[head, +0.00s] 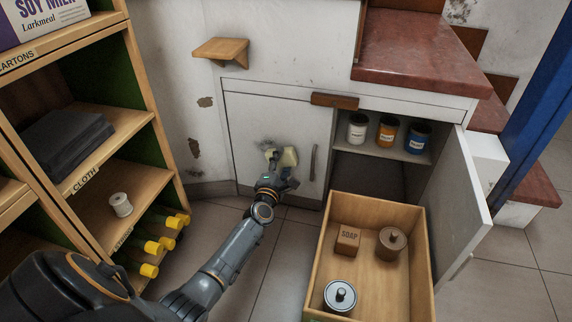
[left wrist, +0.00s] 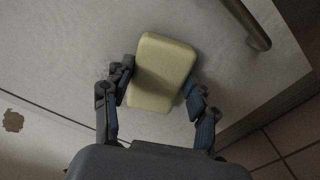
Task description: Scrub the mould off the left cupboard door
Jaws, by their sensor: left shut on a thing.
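The left cupboard door (head: 265,115) is white and closed, with a grey vertical handle (head: 312,162) at its right side. A dark grey mould smudge (head: 266,145) shows on it just above my left gripper (head: 277,172). My left gripper is shut on a pale yellow sponge (head: 290,156), held at the door's face. In the left wrist view the sponge (left wrist: 162,72) sits between the two fingers, in front of the door (left wrist: 60,50); I cannot tell whether it touches. Any mould behind the sponge is hidden. My right gripper is out of view.
The right cupboard door (head: 462,190) stands open, showing several cans (head: 388,133) on a shelf. An open wooden drawer (head: 418,270) holds a soap box, a lidded pot and a tin. A wooden shelf unit (head: 150,100) stands left. A small wall shelf (head: 222,50) juts out above.

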